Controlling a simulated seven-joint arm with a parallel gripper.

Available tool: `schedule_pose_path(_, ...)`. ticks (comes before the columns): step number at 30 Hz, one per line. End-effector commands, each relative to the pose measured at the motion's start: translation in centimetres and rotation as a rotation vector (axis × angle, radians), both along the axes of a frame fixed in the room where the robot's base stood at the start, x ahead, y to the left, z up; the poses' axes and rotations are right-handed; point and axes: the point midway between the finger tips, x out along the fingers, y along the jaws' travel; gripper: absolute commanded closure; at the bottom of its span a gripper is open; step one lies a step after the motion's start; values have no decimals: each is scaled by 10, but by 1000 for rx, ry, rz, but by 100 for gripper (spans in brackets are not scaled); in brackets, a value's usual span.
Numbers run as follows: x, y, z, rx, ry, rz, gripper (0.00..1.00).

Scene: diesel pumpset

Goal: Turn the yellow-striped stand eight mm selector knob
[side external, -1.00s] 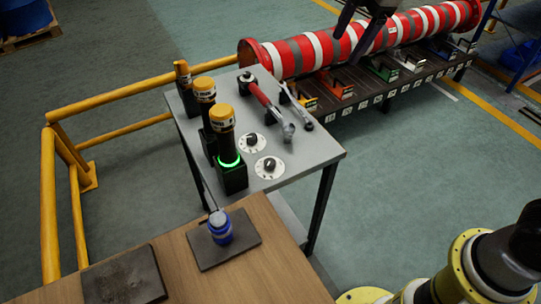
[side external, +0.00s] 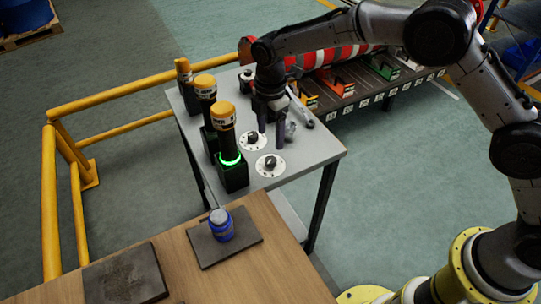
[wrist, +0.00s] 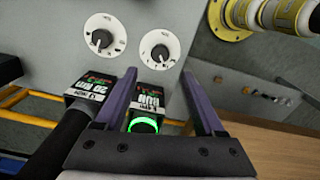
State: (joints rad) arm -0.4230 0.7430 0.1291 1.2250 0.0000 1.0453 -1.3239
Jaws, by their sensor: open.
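Two dark selector knobs on white round dials stand on the grey table. The nearer knob (side external: 270,163) sits beside the green-lit stand (side external: 233,175), and the other knob (side external: 251,141) is behind it. In the wrist view they are the right knob (wrist: 159,53) and the left knob (wrist: 101,38). My gripper (side external: 271,139) is open and empty, pointing down over the table close to both knobs. In the wrist view my open fingertips (wrist: 158,73) lie just below the right dial. The small stand labels are too hard to read for me to tell which is eight mm.
Yellow-topped cylinders stand along the table's left side, near the knobs. A wrench (side external: 302,112) lies behind my gripper. A blue jar (side external: 221,225) stands on a dark mat on the wooden bench. A third dial (side external: 246,75) is farther back.

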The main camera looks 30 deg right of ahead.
Motion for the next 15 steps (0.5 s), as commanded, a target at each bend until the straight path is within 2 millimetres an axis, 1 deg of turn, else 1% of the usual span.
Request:
schedule_pose_path(1,-1,-1,-11,-2,4,-1,29)
schedule_pose_path(6,-1,-1,-45,-2,5,-1,29)
schedule_pose_path(10,-1,-1,-66,-1,2,-1,29)
schedule_pose_path(15,0,-1,-85,0,1,-1,29)
